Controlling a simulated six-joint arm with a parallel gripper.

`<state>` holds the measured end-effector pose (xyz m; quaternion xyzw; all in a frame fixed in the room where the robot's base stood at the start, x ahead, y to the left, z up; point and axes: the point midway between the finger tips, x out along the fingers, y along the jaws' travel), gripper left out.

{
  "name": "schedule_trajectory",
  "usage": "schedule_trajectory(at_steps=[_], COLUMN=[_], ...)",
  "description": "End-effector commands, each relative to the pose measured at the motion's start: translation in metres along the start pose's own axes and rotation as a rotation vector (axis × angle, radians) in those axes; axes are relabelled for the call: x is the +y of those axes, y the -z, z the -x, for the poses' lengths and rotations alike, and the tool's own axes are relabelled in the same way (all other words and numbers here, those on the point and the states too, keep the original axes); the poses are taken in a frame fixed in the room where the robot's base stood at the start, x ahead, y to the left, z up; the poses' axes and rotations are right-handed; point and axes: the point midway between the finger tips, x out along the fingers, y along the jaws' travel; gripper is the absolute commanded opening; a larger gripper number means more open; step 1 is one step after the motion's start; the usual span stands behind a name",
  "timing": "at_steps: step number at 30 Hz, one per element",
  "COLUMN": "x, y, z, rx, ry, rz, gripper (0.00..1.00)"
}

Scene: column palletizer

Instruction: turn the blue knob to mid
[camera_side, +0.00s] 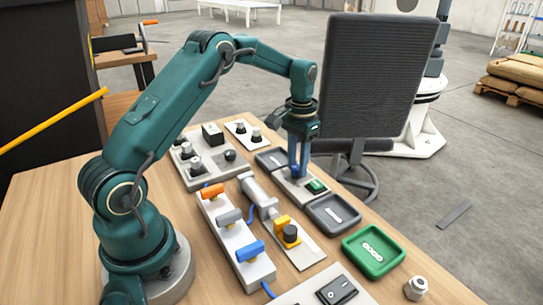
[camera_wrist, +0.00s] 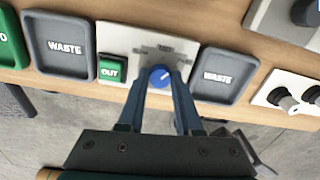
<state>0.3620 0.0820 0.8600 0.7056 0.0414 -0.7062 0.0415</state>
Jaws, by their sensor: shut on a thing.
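The blue knob (camera_wrist: 160,77) sits on a pale plate (camera_wrist: 118,38) and shows in the wrist view. A white pointer mark on it slants up and to the right. Small labels surround it on the plate, too blurred to read surely. My gripper (camera_wrist: 158,84) is shut on the knob, one finger on each side. In the side view my gripper (camera_side: 298,172) points straight down at the plate, and its fingers mostly hide the knob.
A green OUT block (camera_wrist: 112,70) sits left of the knob on the same plate. Grey WASTE trays (camera_wrist: 66,27) (camera_wrist: 222,56) flank the plate. A lever panel (camera_side: 236,240) and a green tray (camera_side: 374,250) stand nearer the side camera.

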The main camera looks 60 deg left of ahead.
Motion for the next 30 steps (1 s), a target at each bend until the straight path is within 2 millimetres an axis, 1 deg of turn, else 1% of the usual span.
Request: schedule_trajectory(at_steps=[6,15,21,30], x=[0.0005,0.0005,0.0004,0.0004], y=[0.0003,0.0004,0.0005,0.0006], z=[0.0007,0.0008,0.0008,0.0009], rx=[0.001,0.002,0.002,0.002], ry=[-0.001,-0.001,-0.001,-0.001], rz=[0.204,0.455,0.572,0.658], gripper=[0.0,0.0,0.0,0.0])
